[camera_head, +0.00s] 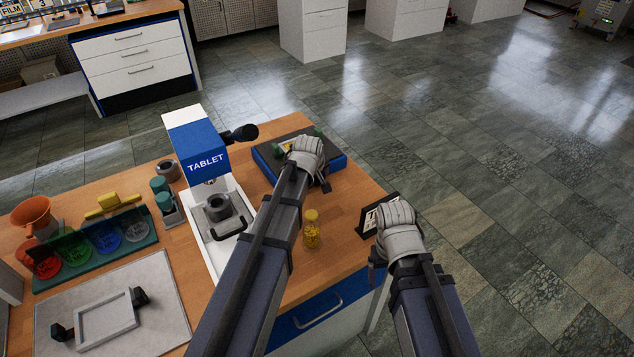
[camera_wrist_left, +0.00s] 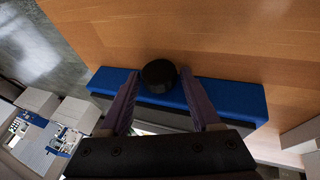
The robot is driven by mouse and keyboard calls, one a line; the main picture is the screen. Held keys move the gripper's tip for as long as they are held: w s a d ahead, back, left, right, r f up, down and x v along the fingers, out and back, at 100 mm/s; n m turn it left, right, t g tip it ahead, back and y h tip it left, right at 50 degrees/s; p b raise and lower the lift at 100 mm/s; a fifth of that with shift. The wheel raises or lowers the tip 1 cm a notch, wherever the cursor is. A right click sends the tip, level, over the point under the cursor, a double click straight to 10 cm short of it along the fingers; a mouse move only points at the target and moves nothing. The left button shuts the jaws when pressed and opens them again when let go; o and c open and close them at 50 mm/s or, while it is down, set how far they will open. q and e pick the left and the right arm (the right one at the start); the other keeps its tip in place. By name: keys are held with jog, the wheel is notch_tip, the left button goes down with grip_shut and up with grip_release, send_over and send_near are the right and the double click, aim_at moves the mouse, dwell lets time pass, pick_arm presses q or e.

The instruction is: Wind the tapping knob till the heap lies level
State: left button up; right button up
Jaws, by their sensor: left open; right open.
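A low black-topped box with blue sides (camera_head: 262,166) sits at the table's far right side; I take it for the tapping device. In the left wrist view a round black knob (camera_wrist_left: 159,75) stands out from its blue side (camera_wrist_left: 235,96). My left gripper (camera_head: 318,176) is over the box's right part. In the left wrist view its open fingers (camera_wrist_left: 160,88) lie on either side of the knob; contact cannot be told. The heap cannot be made out; my gripper covers part of the box top. My right gripper (camera_head: 388,235) is open and empty near the table's right edge.
A blue-and-white TABLET press (camera_head: 206,150) stands left of the box. A yellow-filled bottle (camera_head: 312,230) stands near my left forearm. A dark framed sign (camera_head: 368,217) is beside my right gripper.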

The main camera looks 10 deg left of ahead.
pick_arm(q)
grip_shut()
dwell(0.5)
jog(key=shift+w+d+r+g+y+p, duration=0.15)
jog(key=shift+g+y+p, duration=0.15)
jog(key=shift+y+p, duration=0.1)
jog(key=shift+w+d+m+g+y+p, duration=0.15)
jog(key=shift+m+g+y+p, duration=0.15)
jog(key=shift+g+y, duration=0.4)
jog(key=shift+w+d+g+y, duration=0.1)
jog(key=shift+g+y, duration=0.5)
jog(key=shift+g, duration=0.2)
jog(key=shift+m+g+y+b, duration=0.3)
jog(key=shift+g+y, duration=0.2)
